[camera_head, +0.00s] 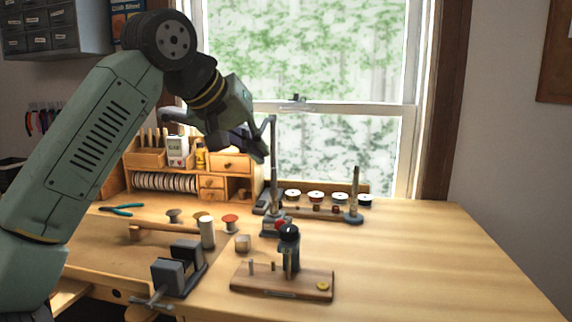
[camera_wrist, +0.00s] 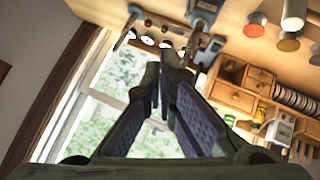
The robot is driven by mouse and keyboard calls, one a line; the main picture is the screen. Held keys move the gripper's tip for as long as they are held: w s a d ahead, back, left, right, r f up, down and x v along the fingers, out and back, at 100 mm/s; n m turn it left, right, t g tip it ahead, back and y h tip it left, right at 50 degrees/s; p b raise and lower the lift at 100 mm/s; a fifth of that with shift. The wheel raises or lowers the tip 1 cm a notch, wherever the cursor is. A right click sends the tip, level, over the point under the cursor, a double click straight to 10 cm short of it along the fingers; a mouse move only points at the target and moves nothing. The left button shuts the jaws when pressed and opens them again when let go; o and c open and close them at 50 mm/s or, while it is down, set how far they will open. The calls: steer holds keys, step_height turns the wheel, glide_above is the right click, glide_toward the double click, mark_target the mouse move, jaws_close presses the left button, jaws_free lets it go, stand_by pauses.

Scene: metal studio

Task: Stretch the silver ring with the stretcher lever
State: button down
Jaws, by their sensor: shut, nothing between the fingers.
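A grey tool with a tall upright post and a bent top (camera_head: 273,165) stands near the middle of the bench; it looks like the stretcher with its lever. It also shows in the wrist view (camera_wrist: 203,14), beyond the fingers. My gripper (camera_head: 262,152) is raised just left of the post's top; I cannot tell whether they touch. In the wrist view my gripper's fingers (camera_wrist: 163,72) are together, with nothing between them. I cannot make out the silver ring in either view. A tapered upright mandrel (camera_head: 354,193) stands at the back right.
A wooden board with a black-knobbed tool (camera_head: 290,257) lies in front. A grey vise (camera_head: 177,272) is at the front left. A wooden drawer organizer (camera_head: 229,163) stands behind, beside a rack of small pots (camera_head: 315,197). The bench (camera_head: 430,250) is clear at right.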

step_height(320, 180, down, 2)
steer(key=a+y, duration=0.1)
steer(key=a, duration=0.2)
steer(key=p, duration=0.2)
glide_above(284, 222)
steer(key=a, duration=0.4)
step_height(284, 222, down, 7)
steer(key=shift+g, duration=0.3)
steer(key=f, duration=0.1)
steer(key=d+f, duration=0.1)
steer(key=f, duration=0.2)
steer(key=shift+w+d, duration=0.2)
steer(key=shift+d, duration=0.2)
